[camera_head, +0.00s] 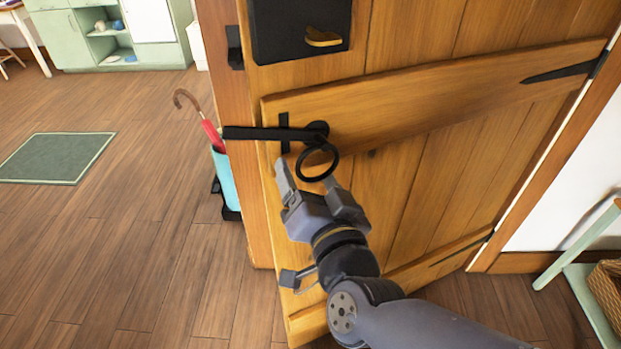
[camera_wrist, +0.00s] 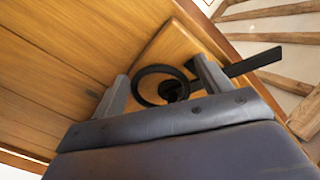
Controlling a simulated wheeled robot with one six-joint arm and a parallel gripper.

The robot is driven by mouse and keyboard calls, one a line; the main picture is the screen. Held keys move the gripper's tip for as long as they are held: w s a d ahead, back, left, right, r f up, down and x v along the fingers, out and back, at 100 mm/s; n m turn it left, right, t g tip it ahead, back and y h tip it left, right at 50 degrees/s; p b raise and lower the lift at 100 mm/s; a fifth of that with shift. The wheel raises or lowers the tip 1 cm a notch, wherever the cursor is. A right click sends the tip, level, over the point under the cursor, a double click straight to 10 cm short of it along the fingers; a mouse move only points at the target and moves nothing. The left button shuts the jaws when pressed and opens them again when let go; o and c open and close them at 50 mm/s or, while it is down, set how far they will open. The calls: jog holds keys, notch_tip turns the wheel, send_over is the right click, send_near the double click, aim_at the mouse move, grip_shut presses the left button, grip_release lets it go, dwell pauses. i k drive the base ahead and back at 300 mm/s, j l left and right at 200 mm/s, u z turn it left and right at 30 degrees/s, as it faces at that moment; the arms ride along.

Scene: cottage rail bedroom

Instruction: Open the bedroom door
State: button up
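The wooden plank bedroom door (camera_head: 395,200) fills the right half of the head view. Its lower left edge stands out in front of the door post (camera_head: 222,60), so it looks partly swung toward me. A black latch bar (camera_head: 265,133) lies level and sticks out past that edge. A black ring handle (camera_head: 302,163) hangs at the bar's right end; the ring also shows in the wrist view (camera_wrist: 138,88). My gripper (camera_head: 308,174) is open just below the ring. In the wrist view the ring appears between its spread fingers; contact cannot be told.
A black lock box (camera_head: 275,30) with a brass knob sits higher up. A blue umbrella stand (camera_head: 222,175) with a red umbrella is just left of the post. A green stool or shelf (camera_head: 590,285) with a basket is at lower right. The left floor is mostly clear, with a green rug (camera_head: 55,158).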

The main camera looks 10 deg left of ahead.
aim_at(433, 111)
jog(key=k+l, duration=0.25)
jog(key=k, duration=0.15)
jog(key=i+j, duration=0.1)
jog(key=j, duration=0.35)
jog(key=j+u, duration=0.15)
jog(key=j, duration=0.35)
jog(key=i+j, duration=0.15)
jog(key=j, duration=0.3)
jog(key=i+j+u, duration=0.15)
jog(key=j, duration=0.3)
